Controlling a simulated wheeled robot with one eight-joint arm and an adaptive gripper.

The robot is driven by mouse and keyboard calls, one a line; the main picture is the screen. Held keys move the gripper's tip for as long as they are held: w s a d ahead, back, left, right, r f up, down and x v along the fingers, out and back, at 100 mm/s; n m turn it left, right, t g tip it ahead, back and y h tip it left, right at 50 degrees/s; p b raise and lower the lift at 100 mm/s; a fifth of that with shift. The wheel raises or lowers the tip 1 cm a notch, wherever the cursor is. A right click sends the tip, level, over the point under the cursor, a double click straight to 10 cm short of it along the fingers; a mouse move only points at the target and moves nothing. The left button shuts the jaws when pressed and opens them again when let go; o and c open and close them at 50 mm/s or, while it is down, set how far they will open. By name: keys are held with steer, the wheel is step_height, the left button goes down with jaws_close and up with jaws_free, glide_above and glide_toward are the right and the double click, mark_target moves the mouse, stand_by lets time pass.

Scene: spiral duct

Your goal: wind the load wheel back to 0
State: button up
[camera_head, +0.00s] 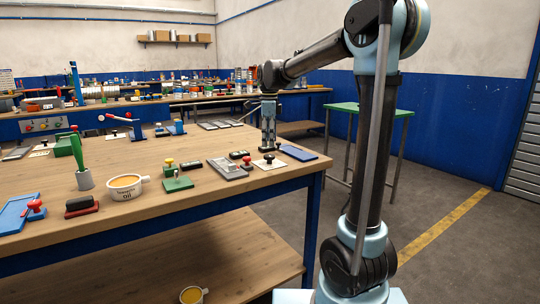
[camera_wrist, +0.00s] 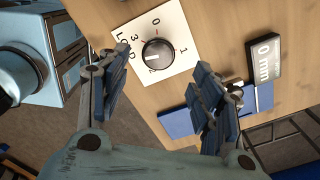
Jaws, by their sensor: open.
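The load wheel is a round black knob (camera_wrist: 158,53) on a white square plate (camera_wrist: 183,22) marked LOAD, with 0, 1, 2 and 3 around it. A pale mark on the knob lies on its lower-left side; I cannot tell exactly which number it points to. In the head view the white plate (camera_head: 262,166) lies flat near the table's right edge, with the knob (camera_head: 268,158) upright on it. My gripper (camera_wrist: 155,75) is open and empty, with its fingers spread to either side of the knob in the wrist view. In the head view it (camera_head: 268,147) hangs just above the knob.
In the head view, the blue plate (camera_head: 298,153) is near the table edge. A grey panel (camera_head: 227,168) and a green device (camera_head: 177,183) stand to the left.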

mark_target(269, 155)
steer(key=shift+f, duration=3.1)
steer(key=shift+c, duration=0.3)
steer(key=c, duration=1)
